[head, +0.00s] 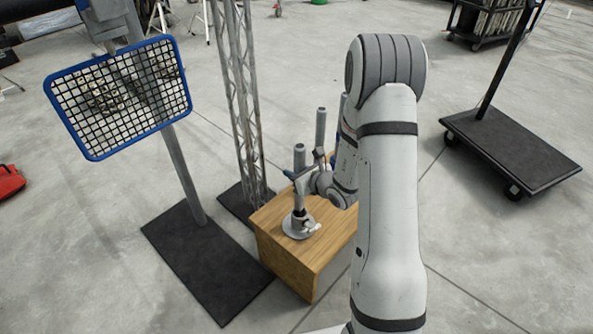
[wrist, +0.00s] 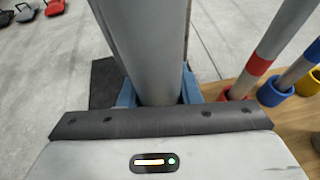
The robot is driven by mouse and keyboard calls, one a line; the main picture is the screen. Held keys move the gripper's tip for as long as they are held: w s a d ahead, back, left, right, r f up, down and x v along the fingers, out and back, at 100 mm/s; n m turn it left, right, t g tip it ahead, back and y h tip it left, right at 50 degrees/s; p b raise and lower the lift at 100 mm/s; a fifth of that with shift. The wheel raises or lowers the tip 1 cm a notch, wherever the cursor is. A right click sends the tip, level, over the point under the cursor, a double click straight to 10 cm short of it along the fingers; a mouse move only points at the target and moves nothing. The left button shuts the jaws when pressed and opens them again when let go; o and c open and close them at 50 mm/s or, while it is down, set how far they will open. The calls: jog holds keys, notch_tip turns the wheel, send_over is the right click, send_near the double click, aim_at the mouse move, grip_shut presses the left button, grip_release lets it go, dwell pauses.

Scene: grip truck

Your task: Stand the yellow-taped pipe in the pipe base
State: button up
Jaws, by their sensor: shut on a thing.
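My gripper (wrist: 158,95) has its blue fingers shut around a thick grey pipe (wrist: 150,45) in the wrist view. In the head view the held pipe (head: 299,158) is roughly upright over the round grey pipe base (head: 291,229) on the wooden box. Its lower end lines up with the base's short socket; I cannot tell whether it is seated inside. No yellow tape shows on the visible part of the pipe. My gripper (head: 292,175) is partly hidden by my arm.
In the wrist view a red-taped pipe (wrist: 266,55) stands in a red cup, a blue-taped pipe (wrist: 298,68) in a blue cup, and a yellow cup (wrist: 309,84) is beside them. A lattice tower (head: 240,90) and a blue-framed grid (head: 120,97) stand left of the wooden box (head: 285,262).

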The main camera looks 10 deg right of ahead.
jog(key=shift+f+b, duration=0.35)
dwell(0.3)
jog(key=shift+f+b, duration=1.45)
jog(key=shift+f, duration=0.25)
jog(key=shift+f+b, duration=2.45)
jog(key=shift+b, duration=0.05)
jog(key=shift+f, duration=0.25)
jog(key=o, duration=1.2)
jog(key=shift+s, duration=0.1)
